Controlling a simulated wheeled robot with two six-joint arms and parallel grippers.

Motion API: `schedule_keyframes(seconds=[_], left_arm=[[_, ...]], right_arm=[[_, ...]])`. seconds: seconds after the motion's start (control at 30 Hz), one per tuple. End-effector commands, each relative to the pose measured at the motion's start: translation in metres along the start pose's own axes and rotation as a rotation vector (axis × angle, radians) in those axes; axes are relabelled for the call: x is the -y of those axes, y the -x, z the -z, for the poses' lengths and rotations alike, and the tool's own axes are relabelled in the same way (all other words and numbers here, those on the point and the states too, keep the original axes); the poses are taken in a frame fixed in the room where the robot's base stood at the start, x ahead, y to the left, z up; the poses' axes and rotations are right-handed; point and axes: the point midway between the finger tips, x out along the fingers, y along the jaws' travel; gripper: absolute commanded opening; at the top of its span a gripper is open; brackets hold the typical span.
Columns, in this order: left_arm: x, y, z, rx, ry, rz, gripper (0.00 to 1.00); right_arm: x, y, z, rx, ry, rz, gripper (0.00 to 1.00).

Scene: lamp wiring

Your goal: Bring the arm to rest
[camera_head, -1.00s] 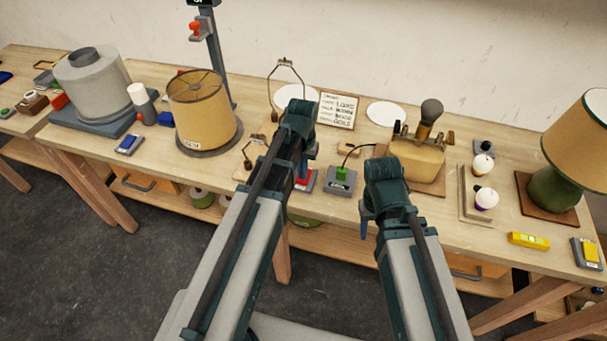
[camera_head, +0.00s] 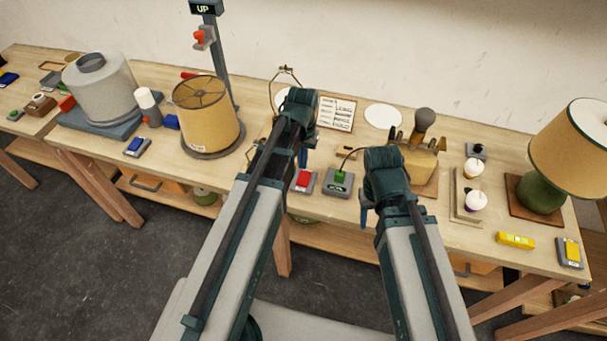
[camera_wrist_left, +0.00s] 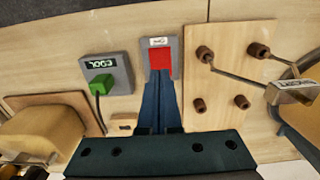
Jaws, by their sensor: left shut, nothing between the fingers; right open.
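My left gripper (camera_head: 303,160) reaches in over the middle of the bench. In the left wrist view its blue fingers (camera_wrist_left: 160,98) are together and empty. Their tips overlap the lower edge of a red button (camera_wrist_left: 160,60) on a grey box; whether they touch it cannot be told. The red button (camera_head: 304,180) shows uncovered in the head view, just below the fingers.
A green plug (camera_head: 340,177) sits on a grey box labelled COOL (camera_wrist_left: 101,67) beside the red button. A wooden board with pegs (camera_wrist_left: 228,70) lies nearby. A tan shade (camera_head: 206,115) stands left, a green lamp (camera_head: 542,190) right.

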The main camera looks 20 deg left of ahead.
Motion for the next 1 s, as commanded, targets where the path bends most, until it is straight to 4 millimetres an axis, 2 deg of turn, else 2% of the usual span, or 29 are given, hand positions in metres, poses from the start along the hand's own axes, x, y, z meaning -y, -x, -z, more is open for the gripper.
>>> schedule_keyframes(seconds=[0.17, 0.23, 0.27, 0.4, 0.5, 0.63, 0.77, 1.0], left_arm=[[-0.001, -0.001, -0.001, 0.0, -0.002, 0.0, 0.0], [-0.01, -0.001, -0.01, 0.003, -0.019, 0.005, 0.0], [-0.017, -0.001, -0.017, 0.006, -0.034, 0.008, 0.0], [-0.061, -0.001, -0.067, 0.022, -0.137, 0.042, 0.0], [-0.084, 0.0, -0.1, 0.033, -0.207, 0.068, 0.0], [-0.103, 0.0, -0.13, 0.04, -0.271, 0.092, 0.0], [-0.109, 0.0, -0.141, 0.044, -0.296, 0.103, 0.0], [-0.11, 0.001, -0.14, 0.044, -0.297, 0.104, 0.0]], right_arm=[[0.0, -0.001, 0.0, 0.0, 0.0, 0.0, 0.5], [0.0, -0.001, 0.0, 0.0, 0.0, 0.0, 0.5], [0.0, -0.001, 0.0, 0.0, 0.0, 0.0, 0.5], [0.0, -0.001, 0.0, 0.0, 0.0, 0.0, 0.5], [0.0, -0.001, 0.0, 0.0, 0.0, 0.0, 0.5], [0.0, -0.001, 0.0, 0.0, 0.0, 0.0, 0.5], [0.0, -0.001, 0.0, 0.0, 0.0, 0.0, 0.5], [0.0, -0.001, 0.0, 0.0, 0.0, 0.0, 0.5]])
